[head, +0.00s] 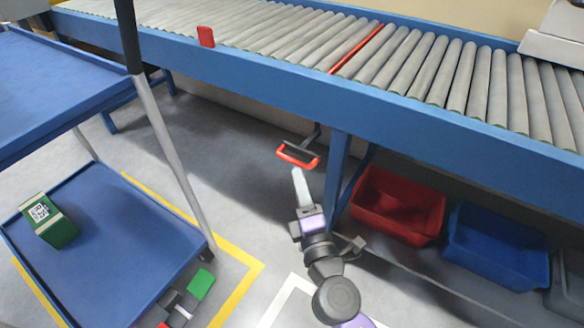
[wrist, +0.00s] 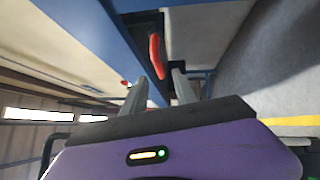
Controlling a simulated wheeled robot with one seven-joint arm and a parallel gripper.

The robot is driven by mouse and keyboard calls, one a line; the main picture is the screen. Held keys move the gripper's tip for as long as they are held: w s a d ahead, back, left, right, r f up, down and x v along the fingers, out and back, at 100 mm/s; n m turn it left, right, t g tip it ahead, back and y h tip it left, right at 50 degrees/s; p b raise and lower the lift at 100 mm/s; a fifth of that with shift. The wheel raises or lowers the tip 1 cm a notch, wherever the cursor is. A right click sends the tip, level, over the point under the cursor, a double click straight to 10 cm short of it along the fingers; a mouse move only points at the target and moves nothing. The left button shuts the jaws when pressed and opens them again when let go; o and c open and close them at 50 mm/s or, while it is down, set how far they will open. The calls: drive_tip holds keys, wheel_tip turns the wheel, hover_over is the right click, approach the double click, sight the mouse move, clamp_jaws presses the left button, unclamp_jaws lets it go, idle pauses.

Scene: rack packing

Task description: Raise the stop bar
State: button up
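The stop bar (head: 356,48) is a thin red bar lying across the conveyor, between the grey rollers and about level with them. A red and black handle (head: 298,155) hangs on a dark lever under the conveyor's front rail. In the wrist view the handle's red grip (wrist: 156,55) shows ahead, seen between my fingertips. My gripper (head: 297,171) is just below and in front of the handle in the head view. In the wrist view my gripper (wrist: 160,77) has its two fingers apart with nothing between them. I cannot tell whether a fingertip touches the handle.
The blue conveyor rail (head: 250,75) and leg (head: 337,170) are close to the handle. A red bin (head: 398,207) and a blue bin (head: 495,245) stand under the conveyor. A blue shelf cart (head: 115,240) holding a green box (head: 50,222) is at left. A red tab (head: 206,36) stands on the rail.

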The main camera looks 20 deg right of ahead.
sight(292, 161)
drive_tip(key=w, duration=0.4)
drive_tip(key=w+d+r, duration=0.1)
drive_tip(key=w, duration=0.2)
drive_tip(key=shift+p, duration=0.4)
clamp_jaws()
idle(1.0)
